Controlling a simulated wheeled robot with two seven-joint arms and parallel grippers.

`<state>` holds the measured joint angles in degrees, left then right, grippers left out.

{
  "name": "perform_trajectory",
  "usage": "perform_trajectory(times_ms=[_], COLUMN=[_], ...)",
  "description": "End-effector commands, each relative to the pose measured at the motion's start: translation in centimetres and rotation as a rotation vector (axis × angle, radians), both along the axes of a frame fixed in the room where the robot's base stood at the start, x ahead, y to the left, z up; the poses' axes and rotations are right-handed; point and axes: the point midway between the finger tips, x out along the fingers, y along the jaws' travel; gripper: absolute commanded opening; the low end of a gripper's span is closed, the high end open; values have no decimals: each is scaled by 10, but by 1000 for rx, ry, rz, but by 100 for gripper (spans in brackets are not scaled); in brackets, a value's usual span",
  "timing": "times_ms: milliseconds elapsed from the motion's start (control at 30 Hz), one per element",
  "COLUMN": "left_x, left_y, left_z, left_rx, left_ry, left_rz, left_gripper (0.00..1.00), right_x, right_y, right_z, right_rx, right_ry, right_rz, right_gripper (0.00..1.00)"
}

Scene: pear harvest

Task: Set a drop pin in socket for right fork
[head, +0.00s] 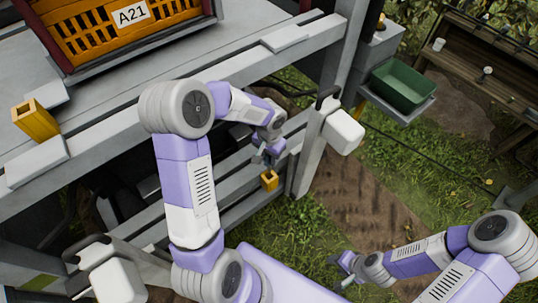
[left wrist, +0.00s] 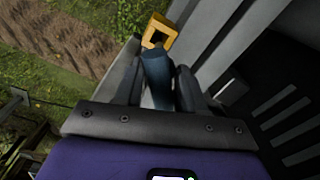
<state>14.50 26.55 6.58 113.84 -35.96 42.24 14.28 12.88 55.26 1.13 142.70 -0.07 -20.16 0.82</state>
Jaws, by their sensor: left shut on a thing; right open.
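My left gripper (head: 266,158) is shut on a blue-grey drop pin (left wrist: 157,78), which stands between its two dark fingers in the left wrist view. A yellow square socket (head: 269,180) is just below this gripper by the post; it shows beyond the pin's far end in the left wrist view (left wrist: 160,32). I cannot tell whether the pin touches the socket or enters it. Another yellow socket (head: 36,120) sits on the frame at the left. My right gripper (head: 345,264) is open and empty over the grass at the lower right.
An orange crate (head: 112,28) labelled A21 stands on the grey platform at the top left. A green bin (head: 403,87) is on a shelf beyond the post. A white block (head: 342,131) is on the post. Grass lies open at the right.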

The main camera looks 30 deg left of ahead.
Motion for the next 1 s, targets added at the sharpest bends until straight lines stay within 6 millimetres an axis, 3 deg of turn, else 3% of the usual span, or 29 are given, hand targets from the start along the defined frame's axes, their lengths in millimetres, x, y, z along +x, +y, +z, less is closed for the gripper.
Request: perform_trajectory(times_ms=[1000], left_x=[0], left_y=[0], left_z=[-74], left_rx=[0], left_ry=[0], left_rz=[0], left_gripper=[6], right_x=[0], right_y=[0], right_z=[-59], right_rx=[0], right_ry=[0], right_rz=[0], right_gripper=[47])
